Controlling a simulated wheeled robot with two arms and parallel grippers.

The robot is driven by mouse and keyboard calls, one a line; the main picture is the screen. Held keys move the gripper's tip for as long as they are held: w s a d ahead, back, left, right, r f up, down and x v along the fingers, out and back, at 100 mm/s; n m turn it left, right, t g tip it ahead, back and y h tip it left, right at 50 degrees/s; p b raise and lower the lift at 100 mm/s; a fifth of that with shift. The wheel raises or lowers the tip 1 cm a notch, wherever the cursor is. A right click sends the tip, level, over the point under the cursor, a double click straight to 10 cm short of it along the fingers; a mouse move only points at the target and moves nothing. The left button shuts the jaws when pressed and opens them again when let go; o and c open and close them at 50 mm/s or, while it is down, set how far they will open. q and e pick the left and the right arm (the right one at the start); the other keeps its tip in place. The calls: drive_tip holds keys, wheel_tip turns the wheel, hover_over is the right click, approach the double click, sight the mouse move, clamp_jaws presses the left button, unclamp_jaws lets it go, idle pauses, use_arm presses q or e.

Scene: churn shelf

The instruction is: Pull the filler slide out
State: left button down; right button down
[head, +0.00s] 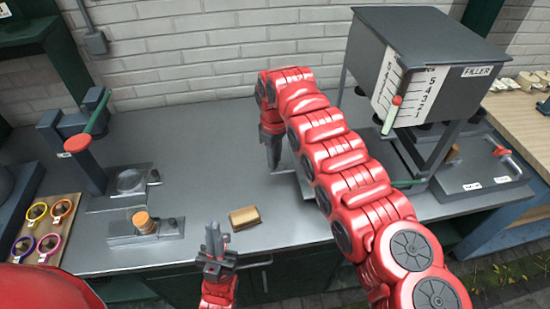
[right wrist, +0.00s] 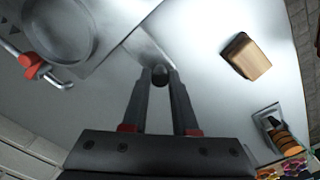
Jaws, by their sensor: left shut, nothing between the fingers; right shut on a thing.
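The filler (head: 430,45) is a grey box on legs at the right of the head view, with a numbered scale on its front. In the right wrist view, my right gripper (right wrist: 160,82) is shut on a small dark knob (right wrist: 159,71) at the end of a flat grey strip, apparently the filler slide (right wrist: 146,46). In the head view, my right gripper (head: 271,150) points down left of the filler, and my right arm hides much of the slide. My left gripper (head: 214,240) is shut and empty near the counter's front edge.
A wooden block (head: 245,217) lies on the counter between my grippers. Coloured rings (head: 50,243) lie on a board at far left. The counter's back middle is clear.

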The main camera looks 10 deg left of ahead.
drive_tip(key=c, duration=0.7)
unclamp_jaws()
drive_tip(key=shift+a, duration=0.15)
drive_tip(key=shift+r, duration=0.25)
wheel_tip(320, 180, up, 5)
drive_tip(key=shift+f+b, duration=0.1)
drive_tip(key=shift+b, duration=0.75)
drive_tip(key=shift+r+p, duration=4.9)
drive_tip(key=shift+r, duration=1.15)
